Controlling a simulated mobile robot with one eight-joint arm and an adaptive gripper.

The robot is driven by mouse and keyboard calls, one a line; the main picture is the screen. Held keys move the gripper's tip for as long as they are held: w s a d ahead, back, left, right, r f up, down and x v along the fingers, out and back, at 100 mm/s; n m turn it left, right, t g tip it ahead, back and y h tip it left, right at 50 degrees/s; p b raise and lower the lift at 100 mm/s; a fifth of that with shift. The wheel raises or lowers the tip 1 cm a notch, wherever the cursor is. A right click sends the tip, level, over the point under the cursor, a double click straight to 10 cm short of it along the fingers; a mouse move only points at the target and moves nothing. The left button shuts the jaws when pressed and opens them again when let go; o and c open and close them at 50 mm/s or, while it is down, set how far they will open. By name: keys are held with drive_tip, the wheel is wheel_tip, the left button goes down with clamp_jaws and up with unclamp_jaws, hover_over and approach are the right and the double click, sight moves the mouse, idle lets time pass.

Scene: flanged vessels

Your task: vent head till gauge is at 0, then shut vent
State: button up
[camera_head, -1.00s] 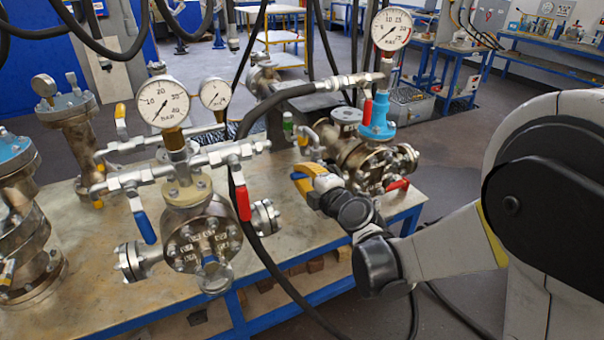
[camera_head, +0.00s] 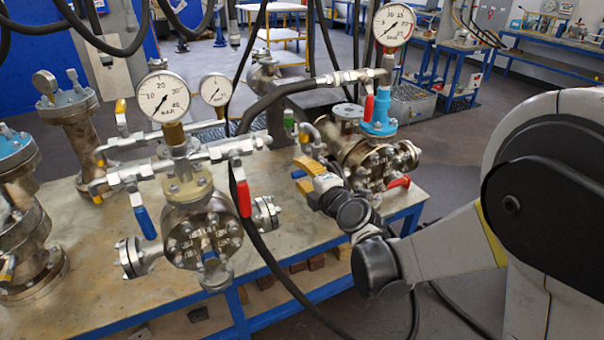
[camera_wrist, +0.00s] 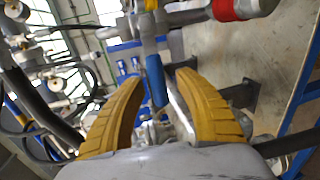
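The left flanged vessel (camera_head: 203,240) carries a large dial gauge (camera_head: 162,98) with its needle toward the lower left; the exact reading is too small to tell. A smaller gauge (camera_head: 214,90) stands beside it. Under its valve block hang a blue lever (camera_head: 145,222) on the left and a red lever (camera_head: 243,198) on the right. My gripper (camera_head: 298,168) is to the right of this vessel, with yellow fingers apart and nothing held. In the wrist view, a blue lever (camera_wrist: 156,80) shows between the spread fingers; its distance from them is unclear. A red grip (camera_wrist: 232,8) shows at the top.
A right vessel (camera_head: 372,160) with a blue collar, red levers and its own gauge (camera_head: 393,25) stands close behind my gripper. A black hose (camera_head: 275,98) crosses between the vessels. More flanged vessels (camera_head: 20,215) stand at the left. The bench top (camera_head: 100,285) is bare at the front.

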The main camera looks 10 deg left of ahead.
drive_tip(key=v, duration=1.2)
